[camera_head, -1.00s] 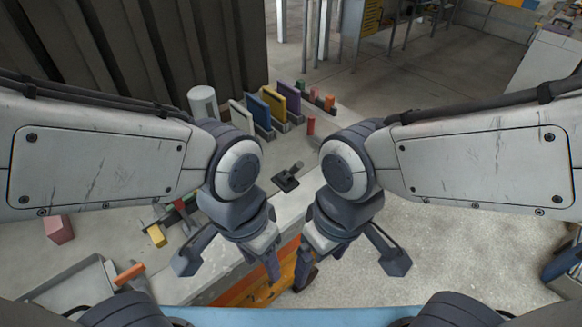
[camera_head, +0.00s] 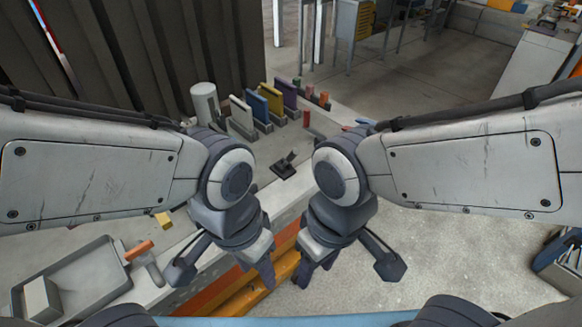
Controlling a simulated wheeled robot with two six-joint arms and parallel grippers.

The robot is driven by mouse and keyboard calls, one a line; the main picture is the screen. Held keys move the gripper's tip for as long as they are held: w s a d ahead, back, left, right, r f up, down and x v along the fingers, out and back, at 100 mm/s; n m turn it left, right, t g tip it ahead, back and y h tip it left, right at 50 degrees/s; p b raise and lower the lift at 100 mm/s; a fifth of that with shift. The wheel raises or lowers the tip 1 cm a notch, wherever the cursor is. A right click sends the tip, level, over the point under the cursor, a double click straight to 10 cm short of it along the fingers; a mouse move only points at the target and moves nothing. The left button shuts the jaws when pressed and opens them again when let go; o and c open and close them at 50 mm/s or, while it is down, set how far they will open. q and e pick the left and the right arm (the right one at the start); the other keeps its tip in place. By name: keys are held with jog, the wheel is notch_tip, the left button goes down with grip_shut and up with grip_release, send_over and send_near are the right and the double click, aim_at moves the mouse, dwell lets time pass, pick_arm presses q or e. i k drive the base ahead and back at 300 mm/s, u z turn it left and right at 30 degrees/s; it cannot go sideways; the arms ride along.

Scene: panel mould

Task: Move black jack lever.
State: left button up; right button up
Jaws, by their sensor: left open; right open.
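The black jack lever (camera_head: 285,166) is a small dark piece with a flat base and a short raised arm. It sits on the grey bench top near its front edge, seen between my two arms. My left gripper (camera_head: 257,280) points down in front of the bench, below and left of the lever in the picture. My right gripper (camera_head: 312,272) points down beside it, below and right of the lever. Both are open and empty, and neither touches the lever. Their fingertips are partly hidden by their own bodies.
Upright coloured panels (camera_head: 257,106) stand in holders behind the lever, with a white cylinder (camera_head: 204,103) to their left. A grey tray (camera_head: 72,284), an orange-handled tool (camera_head: 139,250) and a yellow block (camera_head: 164,220) lie at the left. Open floor (camera_head: 450,255) is at the right.

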aim_at(295, 152)
jog(key=u, duration=0.4)
jog(key=k, duration=0.15)
jog(key=z, duration=1.05)
jog(key=i, duration=0.75)
jog(key=u, duration=1.35)
